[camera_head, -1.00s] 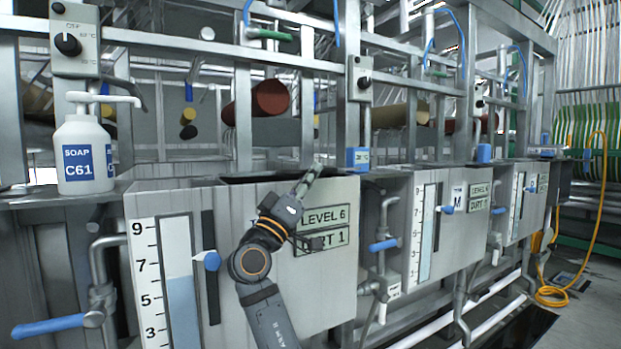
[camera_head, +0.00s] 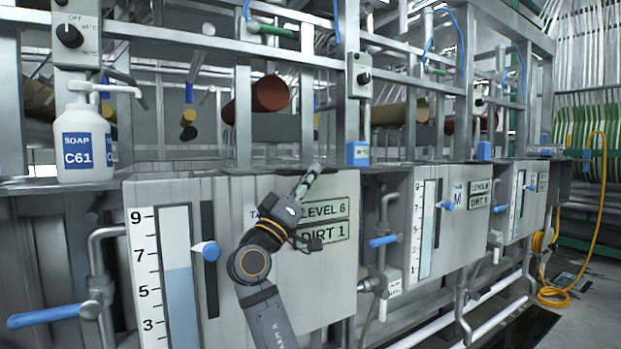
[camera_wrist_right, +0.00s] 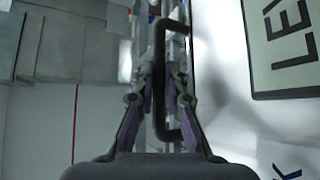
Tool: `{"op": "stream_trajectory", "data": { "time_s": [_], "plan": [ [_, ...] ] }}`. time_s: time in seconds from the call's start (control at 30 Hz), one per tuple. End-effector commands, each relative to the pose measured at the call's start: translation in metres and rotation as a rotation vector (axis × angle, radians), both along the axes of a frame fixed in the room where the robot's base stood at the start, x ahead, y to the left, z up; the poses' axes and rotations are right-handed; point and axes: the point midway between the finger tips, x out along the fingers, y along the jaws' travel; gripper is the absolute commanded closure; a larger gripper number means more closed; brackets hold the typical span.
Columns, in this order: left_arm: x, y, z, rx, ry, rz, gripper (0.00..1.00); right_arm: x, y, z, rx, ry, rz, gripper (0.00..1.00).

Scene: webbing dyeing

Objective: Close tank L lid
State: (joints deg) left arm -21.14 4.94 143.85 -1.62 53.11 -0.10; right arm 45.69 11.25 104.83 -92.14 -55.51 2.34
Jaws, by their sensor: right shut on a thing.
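The nearest tank (camera_head: 150,195) has a pale front with LEVEL 6 and DIRT 1 plates. Its name label is mostly hidden behind my right arm. My right gripper (camera_head: 312,175) is at this tank's top front edge, tilted up and to the right. In the right wrist view, the fingers (camera_wrist_right: 159,80) are shut on a black bar handle (camera_wrist_right: 160,50). The lid itself is hard to make out at the tank's top, so I cannot tell its exact position. My left gripper is out of view.
A white soap bottle C61 (camera_head: 84,140) stands at the left. Blue-handled valves (camera_head: 45,316) and pipes stick out beside the tank. More tanks (camera_head: 450,215) line up to the right. A metal frame (camera_head: 243,120) and rollers (camera_head: 262,95) stand behind the tank top.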

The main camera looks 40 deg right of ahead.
Motion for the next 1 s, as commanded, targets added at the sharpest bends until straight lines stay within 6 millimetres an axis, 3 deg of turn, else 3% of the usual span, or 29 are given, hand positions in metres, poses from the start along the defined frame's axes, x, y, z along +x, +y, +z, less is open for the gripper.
{"op": "stream_trajectory", "data": {
  "time_s": [0.03,0.57,0.6,0.73,1.0],
  "plan": [
    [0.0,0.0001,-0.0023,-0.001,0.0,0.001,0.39,0.0024,-0.0006,-0.0076,0.01,0.007,0.0,1.0],
    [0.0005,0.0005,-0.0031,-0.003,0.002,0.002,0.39,0.0033,-0.0011,-0.01,0.014,0.01,0.001,1.0],
    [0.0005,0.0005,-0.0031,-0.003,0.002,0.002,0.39,0.0034,-0.0012,-0.0102,0.015,0.009,0.0,0.83],
    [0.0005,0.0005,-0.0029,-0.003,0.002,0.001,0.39,0.0029,-0.001,-0.0089,0.012,0.009,0.0,0.66],
    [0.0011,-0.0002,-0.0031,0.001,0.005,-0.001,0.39,0.0016,-0.0005,-0.0059,0.008,0.005,-0.001,0.64]
  ]
}}
